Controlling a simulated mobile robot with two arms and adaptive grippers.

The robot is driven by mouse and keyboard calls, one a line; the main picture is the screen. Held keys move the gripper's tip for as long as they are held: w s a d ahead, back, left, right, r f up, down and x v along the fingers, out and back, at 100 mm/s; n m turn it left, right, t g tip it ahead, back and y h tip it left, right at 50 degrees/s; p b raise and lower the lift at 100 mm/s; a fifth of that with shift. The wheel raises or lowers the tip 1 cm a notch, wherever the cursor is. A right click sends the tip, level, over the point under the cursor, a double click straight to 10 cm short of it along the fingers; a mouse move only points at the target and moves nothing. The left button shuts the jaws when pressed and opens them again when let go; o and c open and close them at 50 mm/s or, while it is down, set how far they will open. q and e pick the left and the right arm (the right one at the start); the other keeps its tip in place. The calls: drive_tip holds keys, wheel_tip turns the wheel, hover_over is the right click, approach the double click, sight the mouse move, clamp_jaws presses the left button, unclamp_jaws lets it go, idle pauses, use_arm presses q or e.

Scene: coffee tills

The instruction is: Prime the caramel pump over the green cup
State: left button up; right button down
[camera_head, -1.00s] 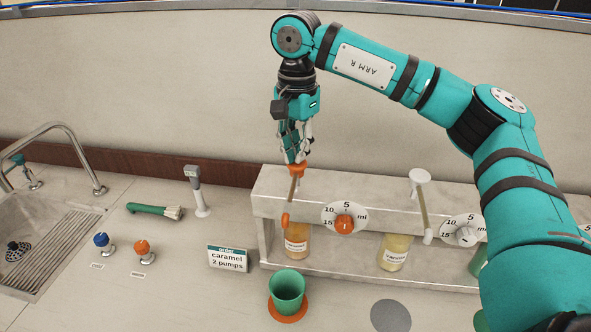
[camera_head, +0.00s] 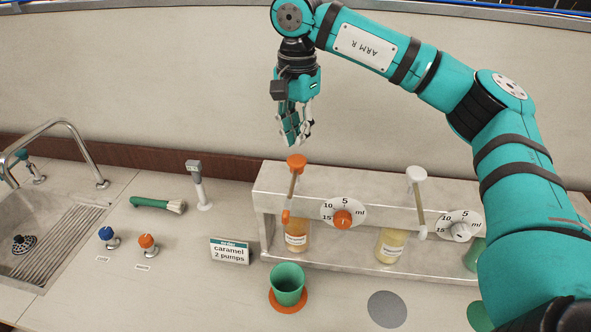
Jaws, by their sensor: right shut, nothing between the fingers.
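The orange-headed pump (camera_head: 296,160) stands on the left caramel-coloured bottle (camera_head: 297,232) in the grey stand, its nozzle hanging at the front. The green cup (camera_head: 288,284) stands upright on an orange disc (camera_head: 288,306) in front of that bottle, roughly below the nozzle. My right gripper (camera_head: 297,142) is shut and empty, pointing down just above the orange pump head, with a small gap between them. A sign (camera_head: 230,251) reads "order caramel 2 pumps". My left gripper is not in view.
A white-headed pump on the vanilla bottle (camera_head: 392,243) stands to the right. Dials (camera_head: 343,218) are on the stand (camera_head: 290,177). A grey disc (camera_head: 388,310) lies bare on the counter. A sink (camera_head: 40,235), knobs, a brush (camera_head: 155,204) and a second green cup (camera_head: 478,316) are around.

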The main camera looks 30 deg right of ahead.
sight(297, 159)
idle(0.4)
drive_tip(key=shift+f+b, duration=1.7)
drive_tip(key=shift+f, duration=0.85)
drive_tip(key=shift+s, duration=0.1)
drive_tip(key=shift+r, duration=0.1)
drive_tip(key=shift+r+p, duration=0.35)
drive_tip(key=shift+p, duration=0.1)
drive_tip(key=shift+r+p, duration=1.5)
drive_tip(key=shift+r, duration=0.65)
drive_tip(key=shift+f, duration=0.15)
